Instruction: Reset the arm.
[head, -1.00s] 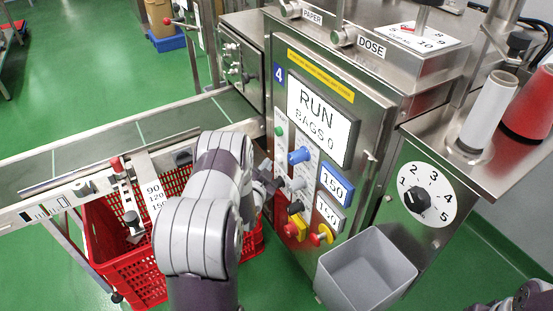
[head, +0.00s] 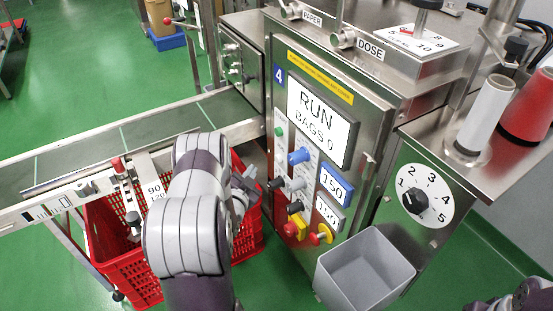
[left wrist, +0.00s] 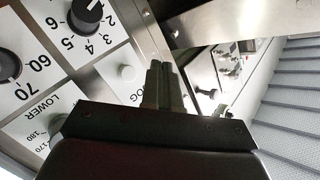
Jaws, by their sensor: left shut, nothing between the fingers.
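My left arm reaches in from the bottom of the head view, and my left gripper (head: 243,188) is partly hidden behind its own wrist. It is over the red crate, to the left of the control panel (head: 297,190) and apart from its knobs. In the left wrist view the fingers (left wrist: 163,88) are together and empty, with panel dials behind them. The machine's screen (head: 319,121) reads RUN, BAGS 0. A purple-grey part of my right arm shows at the bottom right corner of the head view; the right gripper cannot be made out.
A red crate (head: 118,262) stands below the conveyor (head: 70,158). A grey bin (head: 366,270) hangs at the machine's lower front. The panel carries blue, black, red and yellow controls. White (head: 484,115) and red (head: 527,105) spools stand on the right shelf. Green floor is open at the left.

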